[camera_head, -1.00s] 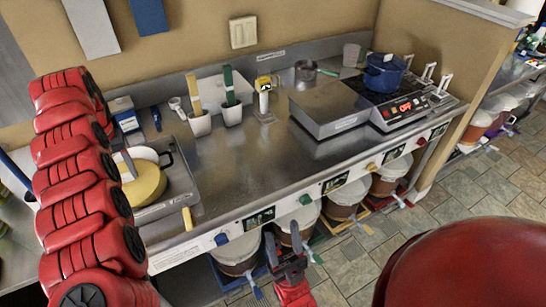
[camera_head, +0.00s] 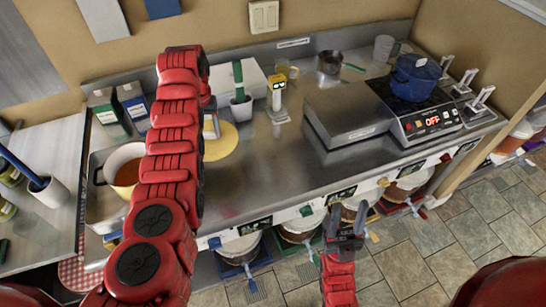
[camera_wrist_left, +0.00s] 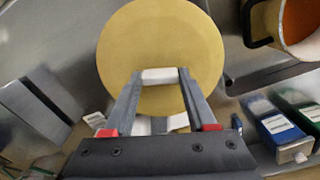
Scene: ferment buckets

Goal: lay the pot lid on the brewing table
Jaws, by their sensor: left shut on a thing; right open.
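The pot lid (camera_head: 222,142) is a round yellow disc over the steel brewing table (camera_head: 285,165), right of the white pot (camera_head: 124,155). I cannot tell whether it touches the steel. In the left wrist view the lid (camera_wrist_left: 160,35) lies flat across the top centre. My left gripper (camera_wrist_left: 160,77) is shut on the lid's pale handle; in the head view my red left arm hides most of that gripper and part of the lid. The pot stands uncovered with orange contents. My right gripper (camera_head: 345,240) is open and empty in front of the table's front edge.
A cup with a green-handled tool (camera_head: 240,100) and a yellow-topped device (camera_head: 278,100) stand behind the lid. A steel box (camera_head: 345,115) and a hob with a blue pot (camera_head: 415,78) are to the right. The middle of the table is bare.

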